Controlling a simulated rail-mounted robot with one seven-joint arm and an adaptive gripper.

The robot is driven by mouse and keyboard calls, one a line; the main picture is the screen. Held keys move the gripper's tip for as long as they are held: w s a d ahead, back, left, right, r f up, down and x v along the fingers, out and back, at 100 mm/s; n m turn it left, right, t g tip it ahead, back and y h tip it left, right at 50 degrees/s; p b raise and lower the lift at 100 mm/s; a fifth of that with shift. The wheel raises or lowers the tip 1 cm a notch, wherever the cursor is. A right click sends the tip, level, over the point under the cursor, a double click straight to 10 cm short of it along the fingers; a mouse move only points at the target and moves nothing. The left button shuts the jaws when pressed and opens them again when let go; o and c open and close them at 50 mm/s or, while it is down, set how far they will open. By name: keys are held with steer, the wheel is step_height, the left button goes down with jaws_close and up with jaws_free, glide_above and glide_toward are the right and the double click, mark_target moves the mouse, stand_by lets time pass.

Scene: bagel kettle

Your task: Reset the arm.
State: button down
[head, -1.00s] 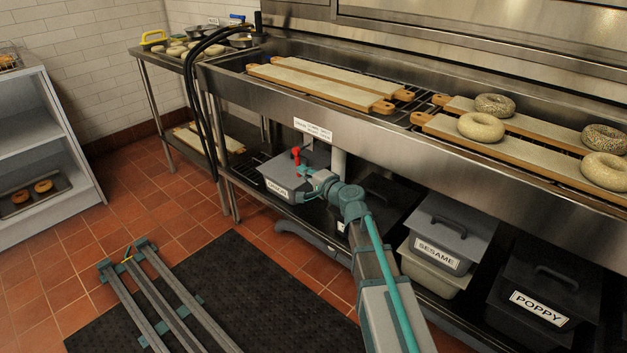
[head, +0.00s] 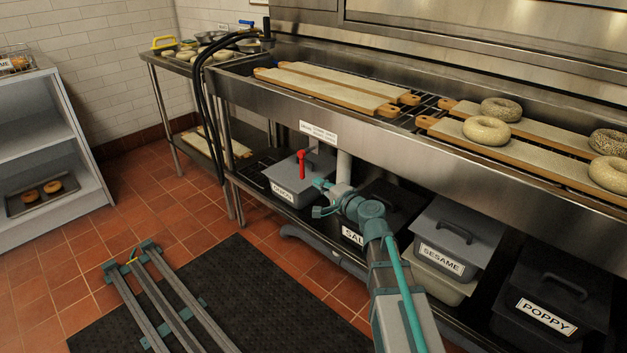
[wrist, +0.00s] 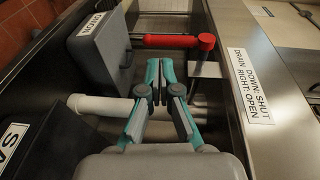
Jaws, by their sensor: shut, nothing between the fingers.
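My gripper (head: 320,184) is under the kettle's front, beside a red valve lever (head: 301,163). In the wrist view my gripper (wrist: 160,92) has its fingers together with nothing between them. The red lever (wrist: 170,41) lies beyond the fingertips there, with a visible gap. In the head view the lever hangs downward. A label (wrist: 251,85) beside it reads "down: shut" and "right: open" for the drain.
The onion bin (head: 290,182), salt bin (head: 385,212), sesame bin (head: 450,240) and poppy bin (head: 550,290) stand on the lower shelf. A white pipe (wrist: 100,106) runs beside the fingers. Boards with bagels (head: 486,131) lie above. A dark mat (head: 260,290) covers the floor.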

steer(key=f+v, duration=0.1)
steer(key=v, duration=0.6)
steer(key=s+a+f+n+g+h, duration=0.1)
steer(key=s+f+n+g, duration=0.3)
steer(key=s+f+g, duration=0.7)
steer(key=s+f+n+g+h, duration=0.1)
steer(key=s+f+n+g, duration=0.4)
steer(key=s+f, duration=1.15)
steer(key=s+d+f+n+g+h, duration=0.1)
steer(key=s+d+f+g+h, duration=0.25)
steer(key=s, duration=0.65)
steer(key=s+d+f+g+h, duration=0.15)
steer(key=s+f+g, duration=0.35)
steer(key=s, duration=0.6)
steer(key=s+d+f+n+g+h, duration=0.1)
steer(key=s+d+f+g+h, duration=0.2)
steer(key=s+f, duration=0.5)
steer(key=w+r+t+p, duration=0.2)
steer(key=r+t+p, duration=0.1)
steer(key=r+p, duration=0.6)
steer(key=w+r+t+p, duration=0.3)
steer(key=r+p, duration=0.6)
steer(key=p, duration=0.8)
steer(key=shift+w+d+r+t+y, duration=0.25)
steer(key=shift+d+r+t+y, duration=0.05)
steer(key=shift+d+t+y, duration=0.1)
